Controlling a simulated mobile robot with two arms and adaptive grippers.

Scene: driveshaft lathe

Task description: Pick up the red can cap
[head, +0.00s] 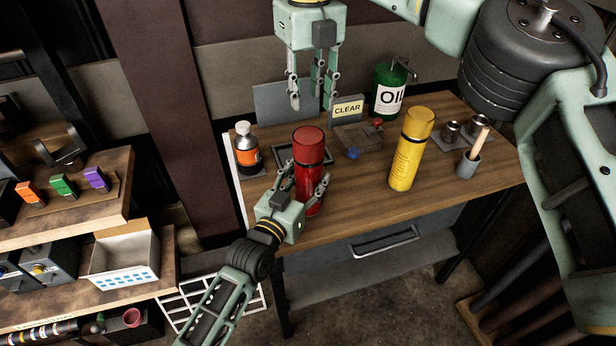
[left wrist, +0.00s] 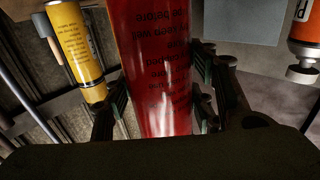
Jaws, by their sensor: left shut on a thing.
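A red spray can (head: 312,194) stands upright near the front left of the wooden workbench. Its red cap (head: 308,142) is on top, above a thin dark band. My left gripper (head: 306,186) is shut on the can's body, below the cap. In the left wrist view the can's printed red body (left wrist: 152,70) fills the middle between the fingers, and the cap is not visible there. My right gripper (head: 312,98) is open and empty, pointing down above the bench, higher than the red cap.
The bench (head: 355,215) also holds a yellow can (head: 410,155), an orange bottle (head: 247,155), a green oil container (head: 388,92), a "CLEAR" sign (head: 347,109) and a cup with a wooden handle (head: 468,163). A white bin (head: 125,265) sits on the left shelf.

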